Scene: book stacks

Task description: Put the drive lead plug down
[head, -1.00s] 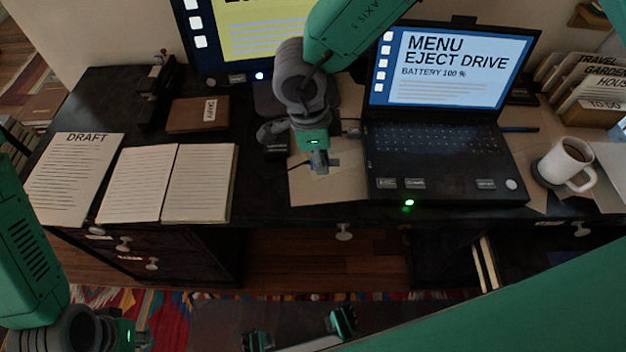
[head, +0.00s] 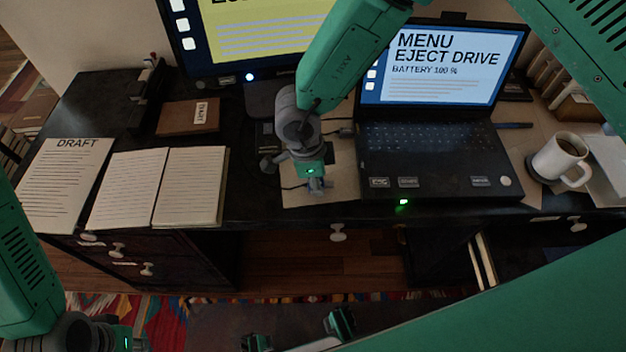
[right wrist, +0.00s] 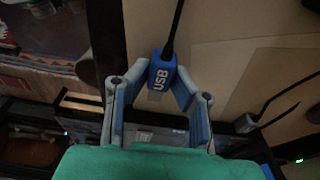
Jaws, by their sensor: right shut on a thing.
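The drive lead plug (right wrist: 161,72) is blue, marked USB, with a dark lead running up from it in the right wrist view. My right gripper (head: 317,188) is shut on it, with a fingertip on each side of the plug in the right wrist view (right wrist: 160,80). In the head view this gripper is low over the front part of the tan desk mat (head: 342,185), left of the laptop (head: 440,160). The plug is mostly hidden there by the fingers. I cannot tell whether it touches the mat. My left wrist (head: 110,335) shows at bottom left; its fingers are not clear.
An open notebook (head: 190,188) and a DRAFT sheet (head: 65,185) lie to the left. A mug (head: 558,158) stands right of the laptop. A monitor (head: 255,30) is behind. Another dark cable (right wrist: 285,92) lies on the mat. The desk's front edge is close to the gripper.

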